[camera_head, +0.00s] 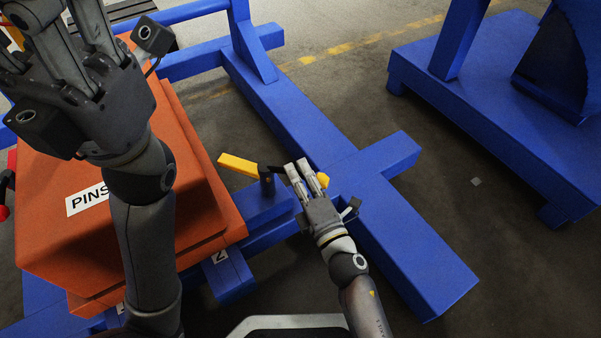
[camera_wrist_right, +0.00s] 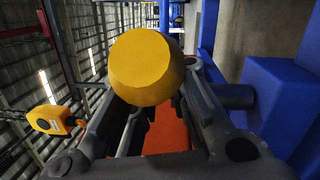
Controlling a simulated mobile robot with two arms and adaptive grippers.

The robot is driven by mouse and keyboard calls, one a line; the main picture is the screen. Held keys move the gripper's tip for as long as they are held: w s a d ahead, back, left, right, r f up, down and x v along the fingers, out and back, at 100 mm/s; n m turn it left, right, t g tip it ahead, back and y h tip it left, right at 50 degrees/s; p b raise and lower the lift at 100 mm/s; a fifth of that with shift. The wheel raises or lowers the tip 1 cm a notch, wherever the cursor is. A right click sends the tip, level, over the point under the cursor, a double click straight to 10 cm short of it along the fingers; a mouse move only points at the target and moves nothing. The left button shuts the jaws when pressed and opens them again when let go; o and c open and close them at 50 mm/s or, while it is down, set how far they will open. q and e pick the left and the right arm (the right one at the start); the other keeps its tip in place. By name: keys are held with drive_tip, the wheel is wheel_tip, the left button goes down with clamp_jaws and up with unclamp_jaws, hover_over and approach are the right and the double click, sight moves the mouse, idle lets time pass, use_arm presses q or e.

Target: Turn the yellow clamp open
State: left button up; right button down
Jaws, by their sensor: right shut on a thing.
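A yellow clamp handle (camera_head: 238,165) sticks out to the left from a dark pivot (camera_head: 266,180) on the blue frame, in the head view. My right gripper (camera_head: 306,173) is just right of this pivot, over the blue beam. It is shut on a rounded yellow knob (camera_head: 323,181), which shows large between the fingers in the right wrist view (camera_wrist_right: 147,67). The fingers hide how the knob joins the dark clamp parts. My left gripper (camera_head: 70,40) is raised at the upper left, above the orange block, with its fingertips cut off by the picture edge.
An orange block (camera_head: 205,190) labelled PINS stands on the left. Blue frame beams (camera_head: 415,250) run below and right of my right gripper. Another blue fixture (camera_head: 480,95) stands at the right, with free floor between. A yellow hoist-like object (camera_wrist_right: 52,119) shows in the wrist view.

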drive_tip(key=shift+d+f, duration=0.1)
drive_tip(key=shift+d, duration=0.15)
drive_tip(key=c, duration=1.5)
unclamp_jaws()
drive_tip(key=shift+o, duration=0.2)
drive_tip(key=shift+a, duration=0.1)
drive_tip(key=v, duration=0.7)
drive_tip(key=shift+s, duration=0.25)
drive_tip(key=shift+c, duration=0.2)
